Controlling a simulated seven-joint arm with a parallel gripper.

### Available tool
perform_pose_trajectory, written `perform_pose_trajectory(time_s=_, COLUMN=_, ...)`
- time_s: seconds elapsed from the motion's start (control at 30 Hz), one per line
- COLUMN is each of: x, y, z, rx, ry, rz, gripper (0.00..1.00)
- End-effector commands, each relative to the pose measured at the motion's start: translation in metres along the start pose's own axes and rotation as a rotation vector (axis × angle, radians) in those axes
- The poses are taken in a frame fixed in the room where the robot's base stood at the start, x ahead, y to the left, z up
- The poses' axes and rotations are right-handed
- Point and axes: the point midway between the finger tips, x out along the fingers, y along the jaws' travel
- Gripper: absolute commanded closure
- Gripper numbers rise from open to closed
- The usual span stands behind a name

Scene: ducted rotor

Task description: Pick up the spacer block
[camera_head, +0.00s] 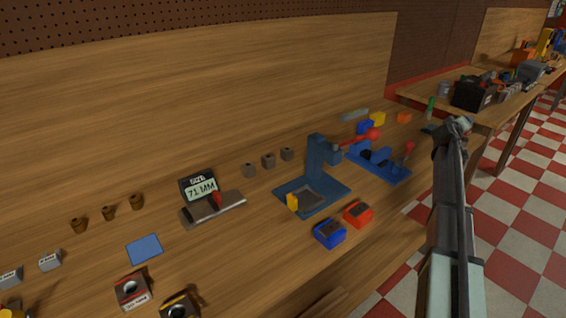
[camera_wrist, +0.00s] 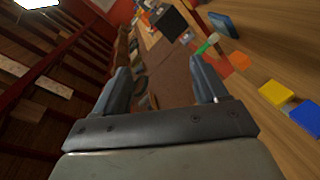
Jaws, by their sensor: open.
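I cannot tell for sure which piece is the spacer block. Small pale grey blocks with printed labels (camera_head: 50,260) lie at the far left of the bench in the head view. My gripper (camera_head: 460,125) is at the right end of the bench in the head view, far from both groups. In the wrist view my gripper (camera_wrist: 162,88) is open, with nothing between its fingers.
A blue press with a red-knobbed lever (camera_head: 322,165) stands mid-bench, with a blue fixture (camera_head: 378,163) to its right. Blue (camera_head: 330,233) and red (camera_head: 357,213) blocks sit in front. A gauge reading 71 MM (camera_head: 199,187) stands left. Yellow (camera_wrist: 276,93) and blue (camera_wrist: 305,114) blocks lie right in the wrist view.

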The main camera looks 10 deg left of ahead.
Motion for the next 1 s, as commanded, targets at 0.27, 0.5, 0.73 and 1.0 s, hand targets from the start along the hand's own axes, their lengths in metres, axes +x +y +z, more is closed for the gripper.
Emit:
perform_pose_trajectory(time_s=0.27, x=-0.025, y=0.067, z=-0.155, rx=-0.058, ry=0.118, rz=0.022, gripper=0.28)
perform_pose_trajectory(time_s=0.5, x=-0.078, y=-0.009, z=-0.260, rx=-0.334, ry=0.067, rz=-0.207, gripper=0.28)
perform_pose_trajectory(time_s=0.73, x=-0.157, y=-0.139, z=-0.315, rx=-0.705, ry=0.076, rz=-0.560, gripper=0.28)
perform_pose_trajectory(time_s=1.0, x=-0.298, y=-0.286, z=-0.352, rx=-1.209, ry=0.273, rz=-1.040, gripper=0.28)
